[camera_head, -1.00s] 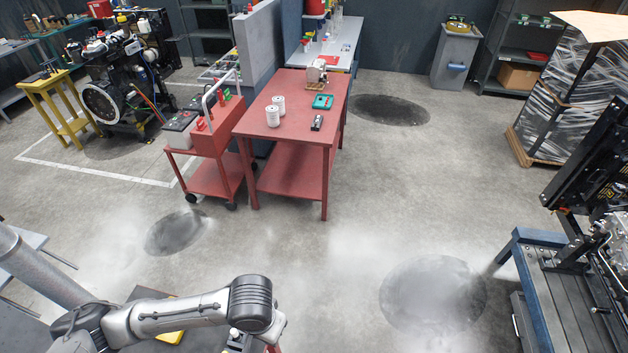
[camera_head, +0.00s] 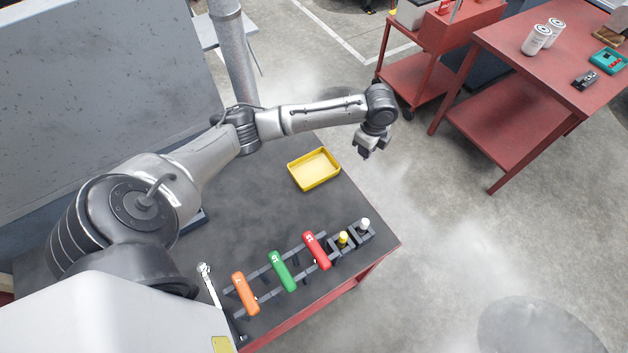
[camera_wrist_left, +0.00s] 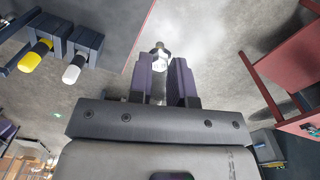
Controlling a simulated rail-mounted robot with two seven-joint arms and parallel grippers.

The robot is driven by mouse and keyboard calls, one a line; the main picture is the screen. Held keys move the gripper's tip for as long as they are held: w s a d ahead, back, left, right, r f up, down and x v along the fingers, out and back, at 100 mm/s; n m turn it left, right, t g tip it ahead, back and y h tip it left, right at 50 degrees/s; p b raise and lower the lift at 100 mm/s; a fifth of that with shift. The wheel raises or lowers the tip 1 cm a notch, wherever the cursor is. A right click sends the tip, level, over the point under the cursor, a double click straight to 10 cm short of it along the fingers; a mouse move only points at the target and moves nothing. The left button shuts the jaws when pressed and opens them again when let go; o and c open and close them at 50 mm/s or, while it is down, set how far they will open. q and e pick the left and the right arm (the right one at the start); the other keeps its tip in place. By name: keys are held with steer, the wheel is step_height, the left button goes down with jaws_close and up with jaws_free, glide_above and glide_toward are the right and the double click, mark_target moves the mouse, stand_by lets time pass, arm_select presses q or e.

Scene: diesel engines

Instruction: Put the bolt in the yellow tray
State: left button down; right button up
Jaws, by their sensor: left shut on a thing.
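The yellow tray (camera_head: 315,170) lies on the dark bench top and looks empty. My left gripper (camera_head: 364,152) is to the right of the tray, held above and near the bench's right edge, with its fingers pointing down. In the left wrist view my left gripper (camera_wrist_left: 160,70) is shut on a small silvery bolt (camera_wrist_left: 160,54), whose end shows between the fingertips. The rest of the bolt is hidden by the fingers, and the bolt cannot be made out in the head view. My right gripper is not in view.
Orange (camera_head: 245,293), green (camera_head: 282,271) and red (camera_head: 317,250) handled tools lie on a rack on the bench (camera_head: 240,225). Yellow-topped (camera_head: 343,238) and white-topped (camera_head: 365,225) items stand beside them. A wrench (camera_head: 208,284) lies left. A red table (camera_head: 510,80) stands across open floor.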

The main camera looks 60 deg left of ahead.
arm_select(q)
steer(key=a+f+m+b, duration=0.2)
steer(key=a+f, duration=0.2)
glide_toward(322, 166)
steer(key=shift+f, duration=2.1)
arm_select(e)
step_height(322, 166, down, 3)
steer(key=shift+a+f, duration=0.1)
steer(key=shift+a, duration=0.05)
arm_select(q)
steer(key=shift+a, duration=0.1)
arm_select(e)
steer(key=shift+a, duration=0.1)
arm_select(q)
steer(key=c, duration=1.1)
jaws_free()
steer(key=shift+f, duration=0.15)
steer(key=shift+o, duration=0.2)
step_height(322, 166, up, 12)
steer(key=p, duration=0.1)
steer(key=shift+r, duration=0.2)
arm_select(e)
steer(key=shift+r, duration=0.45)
